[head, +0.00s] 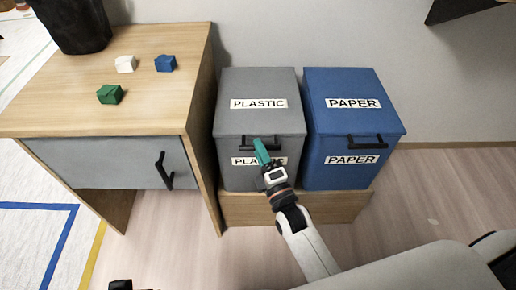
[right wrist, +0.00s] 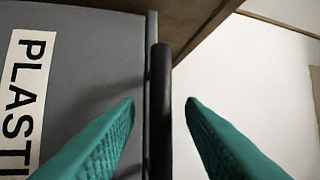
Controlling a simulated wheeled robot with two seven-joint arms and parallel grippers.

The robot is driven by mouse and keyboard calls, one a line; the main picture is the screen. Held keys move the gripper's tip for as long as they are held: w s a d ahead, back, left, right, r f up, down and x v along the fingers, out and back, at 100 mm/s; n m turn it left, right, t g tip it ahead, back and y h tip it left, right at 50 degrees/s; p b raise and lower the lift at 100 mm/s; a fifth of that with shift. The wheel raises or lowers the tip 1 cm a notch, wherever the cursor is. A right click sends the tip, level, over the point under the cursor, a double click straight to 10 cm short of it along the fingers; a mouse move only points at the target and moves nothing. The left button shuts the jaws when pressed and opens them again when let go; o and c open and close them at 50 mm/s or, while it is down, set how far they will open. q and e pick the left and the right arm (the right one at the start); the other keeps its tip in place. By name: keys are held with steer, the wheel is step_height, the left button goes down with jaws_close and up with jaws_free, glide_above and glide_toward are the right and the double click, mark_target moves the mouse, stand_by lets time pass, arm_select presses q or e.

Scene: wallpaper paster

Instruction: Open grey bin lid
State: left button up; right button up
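The grey bin (head: 233,170) stands upright against the wall with its grey lid (head: 258,85) closed. The lid has a PLASTIC label and a black bar handle (head: 250,143) at its front edge. My right gripper (head: 262,152) is at this handle, its teal fingers partly covering the handle and the lower label. In the right wrist view, the handle (right wrist: 159,90) runs between the two open fingers (right wrist: 160,108), with a gap visible on the right side. My left gripper's fingers do not show.
A blue PAPER bin (head: 350,95) stands close on the right. A wooden cabinet (head: 60,115) on the left carries green, white and blue blocks (head: 110,94) and a dark pot (head: 75,22). Both bins stand on a low wooden base (head: 295,208). Floor in front is clear.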

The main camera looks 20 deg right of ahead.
steer(key=shift+w+a+r, duration=0.1)
steer(key=shift+w+r, duration=0.05)
steer(key=shift+w, duration=0.55)
jaws_close()
steer(key=shift+r, duration=0.15)
